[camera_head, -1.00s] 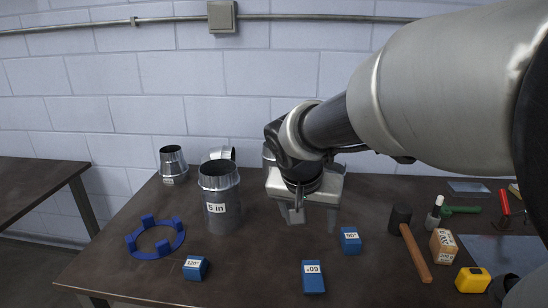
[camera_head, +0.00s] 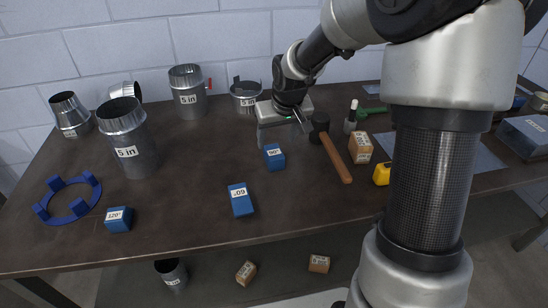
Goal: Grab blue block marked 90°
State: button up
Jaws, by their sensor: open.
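The blue block marked 90° (camera_head: 275,157) sits on the dark table in the head view, its white label facing up and toward me. My gripper (camera_head: 286,128) is open and empty, just behind and above this block, fingers pointing down. I cannot tell the exact gap between them. The block is not between the fingers. Two similar blue blocks lie nearby: one marked 60° (camera_head: 240,201) in front and to the left, and one marked 120° (camera_head: 119,219) at the front left.
A hammer (camera_head: 336,158) and a wooden block (camera_head: 360,147) lie to the right. A yellow tape measure (camera_head: 382,174) is beside my arm. Metal ducts (camera_head: 128,140) stand at the left and back. A blue ring (camera_head: 70,200) lies front left.

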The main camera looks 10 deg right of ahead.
aim_at(274, 152)
jog(key=x, duration=0.5)
jog(key=shift+w+f+b, duration=0.15)
jog(key=shift+f+b, duration=0.1)
jog(key=shift+b, duration=0.05)
jog(key=x, duration=0.5)
jog(key=shift+w+d+r+b, duration=0.15)
jog(key=shift+w+d+b, duration=0.1)
jog(key=shift+w+b, duration=0.1)
jog(key=shift+c, duration=0.4)
jog(key=shift+r, duration=0.1)
jog(key=c, duration=1.3)
